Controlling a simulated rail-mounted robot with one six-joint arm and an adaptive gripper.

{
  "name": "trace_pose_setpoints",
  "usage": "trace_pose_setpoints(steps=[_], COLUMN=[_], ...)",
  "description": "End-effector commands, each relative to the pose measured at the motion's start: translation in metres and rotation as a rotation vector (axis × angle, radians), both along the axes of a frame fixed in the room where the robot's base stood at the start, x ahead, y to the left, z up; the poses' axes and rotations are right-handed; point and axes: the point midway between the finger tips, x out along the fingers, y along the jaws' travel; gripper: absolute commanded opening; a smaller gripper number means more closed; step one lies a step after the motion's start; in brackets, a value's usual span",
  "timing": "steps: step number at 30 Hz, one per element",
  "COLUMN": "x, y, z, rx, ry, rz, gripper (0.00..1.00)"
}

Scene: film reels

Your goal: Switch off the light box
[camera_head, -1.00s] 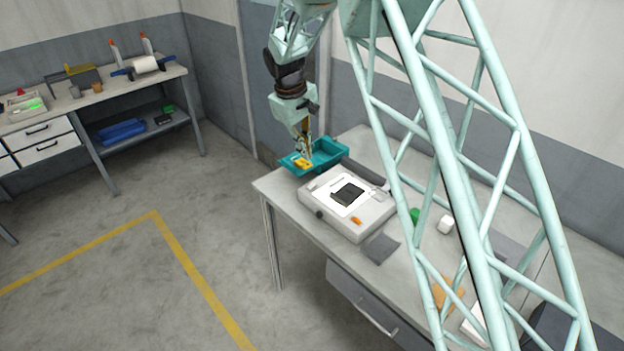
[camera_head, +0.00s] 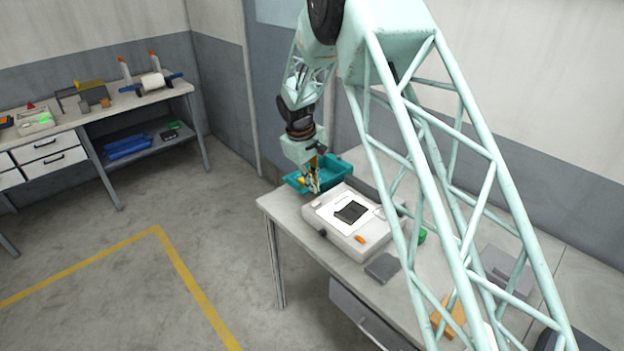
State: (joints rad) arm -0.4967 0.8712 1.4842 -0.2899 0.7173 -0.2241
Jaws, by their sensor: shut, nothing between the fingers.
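The light box (camera_head: 327,221) is a pale grey box on the table, with a bright white top panel (camera_head: 336,207). A dark square piece (camera_head: 351,212) lies on the panel. An orange switch (camera_head: 360,239) is on the box's near right part, and a dark knob (camera_head: 322,233) is on its left front side. My gripper (camera_head: 316,190) is shut and empty, pointing down by the box's far left corner, in front of the teal tray. I cannot tell whether it touches anything.
The teal tray (camera_head: 336,173) stands behind the box, with a yellow item at its left. A dark grey flat piece (camera_head: 382,267) and a green item (camera_head: 421,236) lie to the right. My lattice arm hides part of the table. A second bench (camera_head: 95,117) stands at far left.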

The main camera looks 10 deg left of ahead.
Motion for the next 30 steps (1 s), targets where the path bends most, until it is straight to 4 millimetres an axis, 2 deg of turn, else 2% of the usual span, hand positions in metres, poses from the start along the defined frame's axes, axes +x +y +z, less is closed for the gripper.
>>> trace_pose_setpoints(steps=[9, 15, 30], x=[0.006, 0.009, 0.010], y=[-0.005, -0.006, -0.007], z=[-0.038, -0.052, -0.059], rx=[-0.001, -0.001, 0.000], ry=[0.002, 0.001, 0.000], rz=[0.000, 0.001, 0.000], gripper=[0.00, 0.00, 0.00])
